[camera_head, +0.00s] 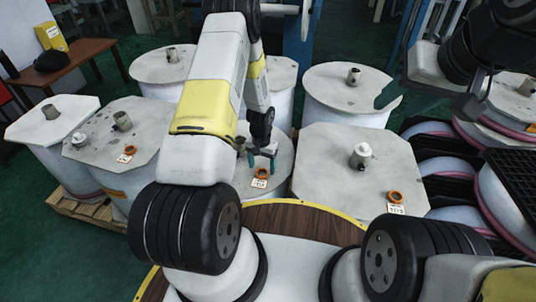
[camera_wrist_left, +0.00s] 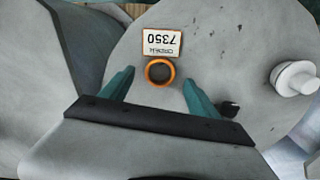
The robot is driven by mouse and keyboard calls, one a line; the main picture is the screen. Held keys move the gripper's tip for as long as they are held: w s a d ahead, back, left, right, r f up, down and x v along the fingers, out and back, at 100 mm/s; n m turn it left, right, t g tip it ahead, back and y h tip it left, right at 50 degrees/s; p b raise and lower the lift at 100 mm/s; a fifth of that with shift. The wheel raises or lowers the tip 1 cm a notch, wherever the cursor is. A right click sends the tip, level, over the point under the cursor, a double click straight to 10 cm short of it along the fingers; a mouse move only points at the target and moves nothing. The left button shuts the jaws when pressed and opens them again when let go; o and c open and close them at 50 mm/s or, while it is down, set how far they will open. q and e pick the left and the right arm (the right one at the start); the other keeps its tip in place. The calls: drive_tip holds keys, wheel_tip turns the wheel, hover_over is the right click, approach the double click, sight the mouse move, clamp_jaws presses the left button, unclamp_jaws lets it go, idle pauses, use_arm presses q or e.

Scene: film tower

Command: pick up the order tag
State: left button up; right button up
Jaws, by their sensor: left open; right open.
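In the head view the tag (camera_head: 259,183) lies just in front of my left gripper (camera_head: 262,157). In the left wrist view my left gripper (camera_wrist_left: 158,80) is open, and the ring appears between its teal fingertips; nothing is held. I cannot tell how high the fingertips are above the drum top. My right gripper (camera_head: 430,101) is open at the upper right, away from this tag.
Similar tags with orange rings lie on the left drum (camera_head: 124,158) and the right drum (camera_head: 396,208). Knobs stand up from the drum tops, including a white one (camera_head: 361,154) and a white one beside my left gripper (camera_wrist_left: 295,78). A wooden table (camera_head: 75,60) stands at far left.

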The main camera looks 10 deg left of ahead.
use_arm(q)
wheel_tip(320, 180, down, 2)
drive_tip(key=shift+f, duration=0.25)
drive_tip(key=c, duration=1.4)
drive_tip(key=shift+r, duration=0.1)
